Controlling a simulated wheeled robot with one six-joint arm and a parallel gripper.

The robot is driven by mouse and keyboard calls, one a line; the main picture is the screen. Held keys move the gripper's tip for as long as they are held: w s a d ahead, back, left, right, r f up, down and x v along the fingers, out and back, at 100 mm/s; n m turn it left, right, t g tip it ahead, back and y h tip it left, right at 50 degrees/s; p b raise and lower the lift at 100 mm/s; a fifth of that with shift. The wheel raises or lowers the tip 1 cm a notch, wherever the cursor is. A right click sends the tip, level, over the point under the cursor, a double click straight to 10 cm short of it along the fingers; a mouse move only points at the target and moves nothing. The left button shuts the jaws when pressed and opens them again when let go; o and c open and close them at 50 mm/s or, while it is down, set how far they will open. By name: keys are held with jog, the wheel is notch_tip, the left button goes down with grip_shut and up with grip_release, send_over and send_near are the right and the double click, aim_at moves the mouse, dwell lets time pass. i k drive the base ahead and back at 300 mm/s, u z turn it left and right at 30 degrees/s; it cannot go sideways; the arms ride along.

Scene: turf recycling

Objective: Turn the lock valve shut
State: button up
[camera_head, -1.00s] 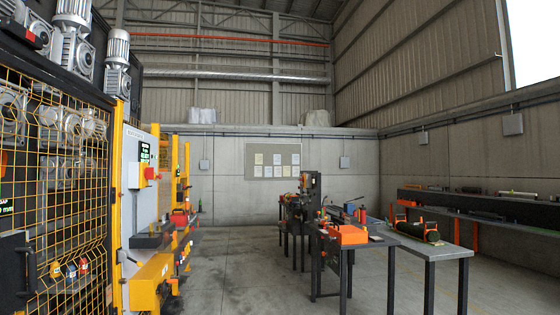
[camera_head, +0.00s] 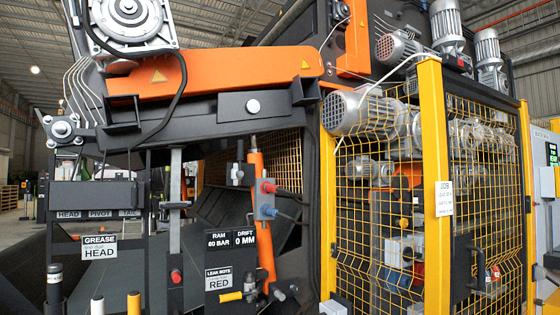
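The lever lies roughly level, pointing left. My gripper is not in view.
A heavy orange arm (camera_head: 215,72) spans above the cylinder. A yellow-framed mesh guard (camera_head: 385,215) stands to the right. Signs give RAM 60 BAR and DRIFT 0 MM (camera_head: 230,238). Yellow and white capped posts (camera_head: 133,302) rise at lower left, below a GREASE HEAD sign (camera_head: 98,247).

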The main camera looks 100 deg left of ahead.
aim_at(240, 142)
jog(key=u, duration=3.35)
jog(key=i, duration=0.5)
jog(key=z, duration=0.75)
jog(key=i, duration=1.45)
jog(key=u, duration=0.35)
